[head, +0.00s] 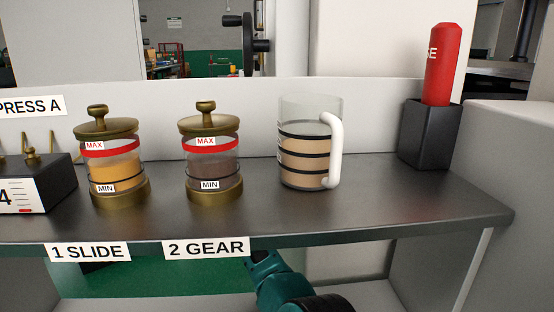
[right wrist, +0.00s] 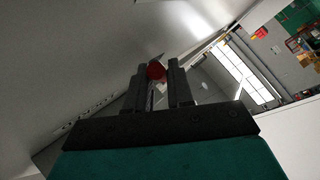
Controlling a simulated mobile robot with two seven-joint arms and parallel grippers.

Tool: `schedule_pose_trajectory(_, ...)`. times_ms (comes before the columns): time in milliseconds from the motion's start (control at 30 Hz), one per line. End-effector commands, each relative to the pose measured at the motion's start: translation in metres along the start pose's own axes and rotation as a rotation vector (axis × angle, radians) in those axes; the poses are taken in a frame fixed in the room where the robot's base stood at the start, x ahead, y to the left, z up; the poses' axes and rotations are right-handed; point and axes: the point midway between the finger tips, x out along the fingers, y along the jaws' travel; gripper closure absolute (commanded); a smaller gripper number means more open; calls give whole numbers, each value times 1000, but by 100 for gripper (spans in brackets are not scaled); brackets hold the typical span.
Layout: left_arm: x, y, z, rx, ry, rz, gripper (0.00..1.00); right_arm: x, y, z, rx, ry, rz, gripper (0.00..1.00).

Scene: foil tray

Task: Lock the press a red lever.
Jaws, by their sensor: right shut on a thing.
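In the right wrist view a round red knob (right wrist: 155,71), which looks like the red lever's end, sits between the fingertips of my right gripper (right wrist: 158,66). The gripper is shut on it. The lever's shaft and the press body are mostly hidden behind the fingers. In the head view the "PRESS A" label (head: 29,106) is at the left edge, and the press itself cannot be made out. A teal part of my arm (head: 268,280) shows below the bench edge. The lever and both grippers are outside the head view.
The dark bench (head: 380,215) carries two brass-lidded jars (head: 117,166) (head: 211,165), a clear mug with a white handle (head: 311,150), and a red bottle (head: 447,65) in a black holder (head: 428,135). A black box (head: 50,178) stands at left. The bench's right front is clear.

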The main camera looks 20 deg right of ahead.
Motion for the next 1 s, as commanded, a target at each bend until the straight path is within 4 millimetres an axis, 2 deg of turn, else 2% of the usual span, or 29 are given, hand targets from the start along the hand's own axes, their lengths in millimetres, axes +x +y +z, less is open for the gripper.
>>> schedule_pose_trajectory(367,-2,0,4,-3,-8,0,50,0,0,0,-2,-2,-1,100)
schedule_pose_trajectory(567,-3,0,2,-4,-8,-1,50,1,7,-1,-26,-37,-22,100)
schedule_pose_trajectory(700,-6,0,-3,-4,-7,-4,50,0,13,-6,-54,-67,-62,100)
schedule_pose_trajectory(833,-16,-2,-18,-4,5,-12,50,-1,20,-14,-89,-102,-115,100)
schedule_pose_trajectory(1000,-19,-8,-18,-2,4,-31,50,-3,22,-14,-119,-132,-153,100)
